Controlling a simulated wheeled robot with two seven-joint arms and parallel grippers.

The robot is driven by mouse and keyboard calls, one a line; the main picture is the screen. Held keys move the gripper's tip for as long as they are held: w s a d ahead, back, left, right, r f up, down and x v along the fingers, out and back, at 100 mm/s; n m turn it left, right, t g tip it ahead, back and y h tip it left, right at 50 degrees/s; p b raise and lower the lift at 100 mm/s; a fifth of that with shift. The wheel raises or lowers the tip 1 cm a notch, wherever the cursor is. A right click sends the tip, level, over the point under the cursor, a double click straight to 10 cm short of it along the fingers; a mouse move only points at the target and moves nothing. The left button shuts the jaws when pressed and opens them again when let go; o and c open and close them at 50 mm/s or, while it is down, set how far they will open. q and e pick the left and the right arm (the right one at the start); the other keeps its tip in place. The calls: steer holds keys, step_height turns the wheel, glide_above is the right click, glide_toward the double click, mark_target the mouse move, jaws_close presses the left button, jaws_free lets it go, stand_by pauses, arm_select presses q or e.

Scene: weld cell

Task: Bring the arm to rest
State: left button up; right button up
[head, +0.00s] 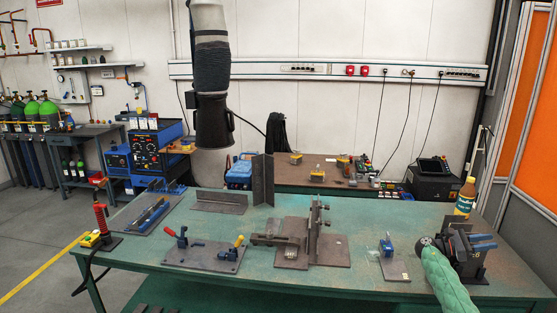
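My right arm, in a green quilted sleeve, comes in from the bottom right of the head view. It ends in a dark wrist over the right end of the green work table (365,279). My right gripper (436,243) is at that end, against a dark holder with blue handles. It is small and dark there, so I cannot tell its fingers apart or whether it holds anything. My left gripper and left arm are not in view.
A dark holder with blue-handled tools (472,266) and a yellow bottle (466,198) stand near my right gripper. A small plate with a blue part (393,265), a clamp plate (205,256) and a steel fixture (300,243) lie leftward. A black extraction hood (213,122) hangs above.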

steer(key=s+d+r+m+g, duration=0.1)
steer(key=s+d+r+g, duration=0.15)
steer(key=d+r, duration=0.3)
steer(key=s+a+f+n+t+y, duration=0.1)
steer(key=s+a+f+t, duration=0.2)
steer(key=f, duration=0.7)
steer(key=s+f+t+y, duration=0.1)
steer(key=s+f+t, duration=0.3)
steer(key=f, duration=0.5)
steer(key=s+a+f+n+t+y, duration=0.15)
steer(key=f+t, duration=0.35)
steer(key=f, duration=0.5)
steer(key=s+a+f+m+t+y, duration=0.1)
steer(key=s+a+f+m+y, duration=0.15)
steer(key=s+a+f, duration=0.6)
steer(key=s+a+f+m+t+y, duration=0.1)
steer(key=s+a+f+y, duration=0.35)
steer(key=s+f, duration=0.75)
steer(key=s+a+f+m+y, duration=0.2)
steer(key=s+a+f+y, duration=0.1)
steer(key=s+a+f, duration=0.3)
steer(key=s+a+f+m+y, duration=0.3)
steer(key=s+a, duration=0.5)
steer(key=s+a+f+m+y, duration=0.1)
steer(key=a+f+y, duration=0.1)
steer(key=a, duration=1.5)
steer(key=s+a+f+m+g+y, duration=0.1)
steer(key=a+f+m+y, duration=0.1)
steer(key=a, duration=1.5)
steer(key=shift+s+f, duration=0.3)
